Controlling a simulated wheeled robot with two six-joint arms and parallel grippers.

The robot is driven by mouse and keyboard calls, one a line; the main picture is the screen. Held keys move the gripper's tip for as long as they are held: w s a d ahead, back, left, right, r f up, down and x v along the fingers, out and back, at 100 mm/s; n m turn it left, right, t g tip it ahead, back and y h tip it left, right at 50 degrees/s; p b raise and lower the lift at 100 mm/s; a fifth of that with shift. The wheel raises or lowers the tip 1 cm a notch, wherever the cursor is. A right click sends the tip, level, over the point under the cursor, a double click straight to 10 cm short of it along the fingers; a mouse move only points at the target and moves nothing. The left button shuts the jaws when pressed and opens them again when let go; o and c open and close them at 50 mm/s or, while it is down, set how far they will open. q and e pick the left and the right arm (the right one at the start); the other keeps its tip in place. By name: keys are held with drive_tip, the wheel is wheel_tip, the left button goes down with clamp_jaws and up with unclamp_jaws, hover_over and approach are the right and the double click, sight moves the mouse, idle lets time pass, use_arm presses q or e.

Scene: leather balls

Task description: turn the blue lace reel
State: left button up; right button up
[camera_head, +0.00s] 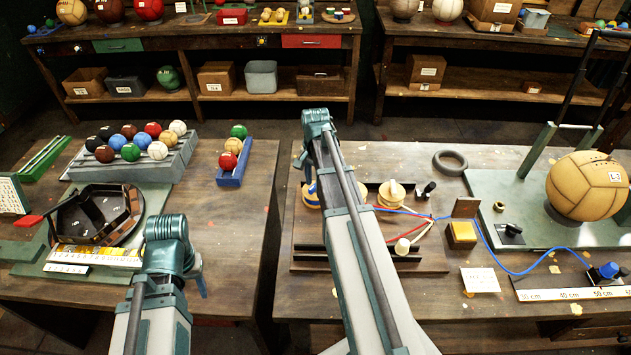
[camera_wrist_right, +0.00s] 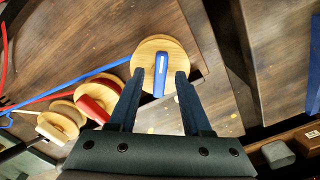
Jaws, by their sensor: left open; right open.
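The blue lace reel (camera_wrist_right: 146,48) is a round wooden disc with a blue bar handle (camera_wrist_right: 160,76) on top. My right gripper (camera_wrist_right: 171,66) is open, pointing down over this reel, with one finger on each side of the handle; contact cannot be told. In the head view the right gripper (camera_head: 306,178) is at the far left of the right table, and the reel (camera_head: 310,203) is partly hidden by it. A blue lace (camera_wrist_right: 60,93) runs from the reel past the others. My left gripper (camera_head: 199,283) is open by the left table's right edge, its fingers mostly hidden.
A reel with a red handle (camera_wrist_right: 95,103) and one with a white handle (camera_wrist_right: 57,126) stand in a row beside the blue one. A large tan ball (camera_head: 588,186) sits at the right on a green board. A gap separates the two tables.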

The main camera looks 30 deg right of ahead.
sight(315, 184)
use_arm(q)
drive_tip(key=shift+r, duration=0.1)
use_arm(e)
drive_tip(key=shift+r, duration=0.1)
use_arm(q)
wheel_tip(315, 184, up, 14)
drive_tip(key=p, duration=1.3)
drive_tip(key=shift+f+p, duration=0.2)
drive_tip(key=shift+p, duration=0.2)
use_arm(e)
wheel_tip(315, 184, up, 14)
drive_tip(key=shift+f, duration=0.2)
